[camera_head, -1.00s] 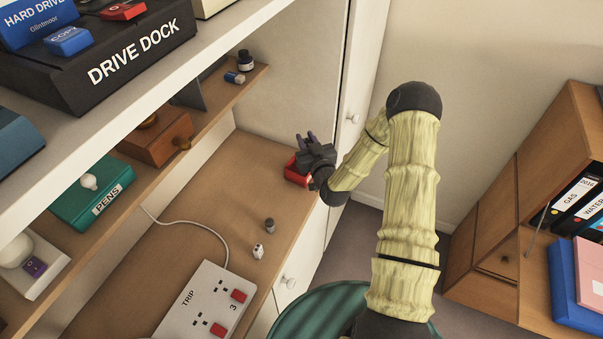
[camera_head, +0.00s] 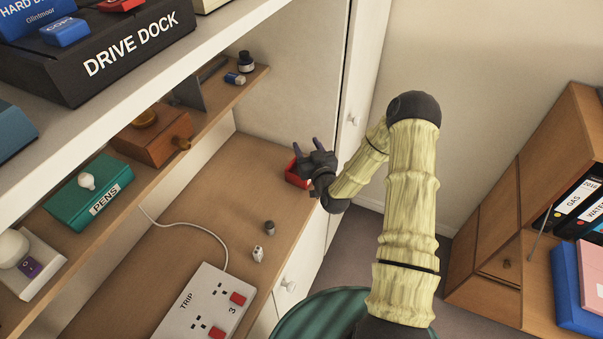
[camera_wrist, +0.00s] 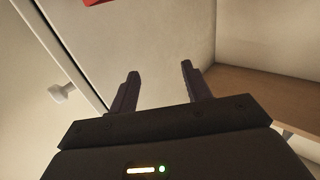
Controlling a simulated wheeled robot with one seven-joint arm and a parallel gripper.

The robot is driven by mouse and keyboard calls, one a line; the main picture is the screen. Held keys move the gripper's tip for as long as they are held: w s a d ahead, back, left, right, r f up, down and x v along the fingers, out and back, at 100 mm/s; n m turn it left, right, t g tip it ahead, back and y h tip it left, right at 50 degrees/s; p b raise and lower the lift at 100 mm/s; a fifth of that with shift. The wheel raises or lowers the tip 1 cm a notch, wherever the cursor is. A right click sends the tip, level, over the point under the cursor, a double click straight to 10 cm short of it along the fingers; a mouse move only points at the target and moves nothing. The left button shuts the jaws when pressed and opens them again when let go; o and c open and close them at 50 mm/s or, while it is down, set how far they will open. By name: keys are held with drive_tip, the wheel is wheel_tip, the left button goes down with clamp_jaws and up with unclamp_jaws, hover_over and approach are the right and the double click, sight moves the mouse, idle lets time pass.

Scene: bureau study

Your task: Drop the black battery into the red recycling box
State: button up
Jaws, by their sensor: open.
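The red recycling box (camera_head: 293,177) stands on the wooden desk surface near its right edge, partly hidden behind my gripper. My gripper (camera_head: 307,146) is beside and partly over the box in the head view, with its two fingers spread. In the wrist view my gripper (camera_wrist: 158,80) is open with nothing between the fingers. A red patch (camera_wrist: 98,2), likely the box, shows at the top edge there. A small dark grey cylinder (camera_head: 270,227) stands on the desk; I cannot tell if it is the black battery. The inside of the box is hidden.
A small white object (camera_head: 257,255) and a white power strip (camera_head: 205,308) with a cable lie on the desk. A shelf with a green pens box (camera_head: 88,192) and a wooden box (camera_head: 150,138) runs along the left. A white cabinet door (camera_head: 360,85) stands behind my gripper.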

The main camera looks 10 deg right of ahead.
drive_tip(key=s+d+p, duration=0.1)
drive_tip(key=s+d, duration=0.1)
drive_tip(key=s, duration=1.5)
drive_tip(key=shift+d, duration=0.25)
drive_tip(key=shift+w, duration=0.1)
idle(0.4)
drive_tip(key=s+a+r+m+g+h, duration=0.1)
drive_tip(key=s+a+r+g+h, duration=0.1)
drive_tip(key=s+r+g, duration=1)
drive_tip(key=r+g, duration=0.1)
drive_tip(key=g, duration=0.2)
drive_tip(key=shift+s+a+m+h, duration=0.35)
drive_tip(key=shift+s+m+h, duration=0.05)
